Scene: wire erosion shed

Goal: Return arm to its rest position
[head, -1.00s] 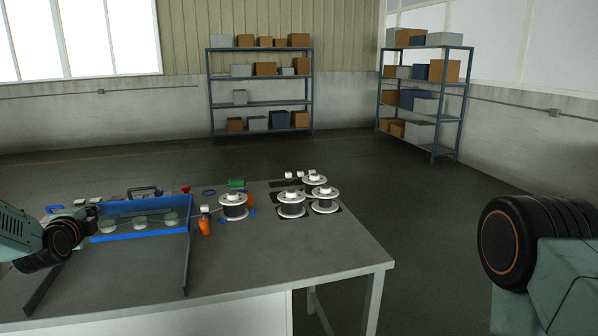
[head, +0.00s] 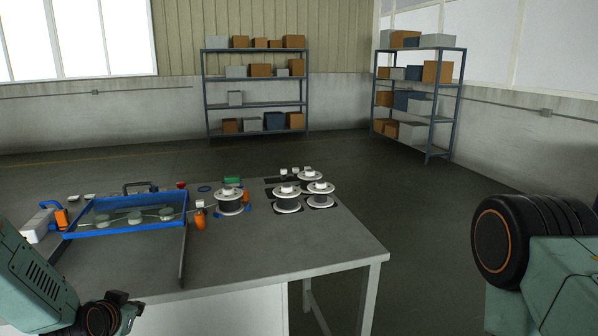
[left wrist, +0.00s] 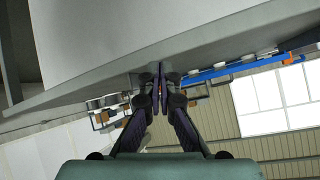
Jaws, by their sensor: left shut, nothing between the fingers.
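My left arm (head: 35,275) reaches in at the lower left corner of the head view, bent down in front of the table's near edge. Its gripper is hard to make out there. In the left wrist view, the left gripper (left wrist: 161,84) has its dark fingers together, with nothing between them. Behind the fingertips is the tilted grey table edge (left wrist: 95,92). Part of my right arm (head: 550,270) shows at the right of the head view, but its gripper is out of sight.
Shelves (head: 255,105) with boxes stand at the back wall. The floor right of the table is clear.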

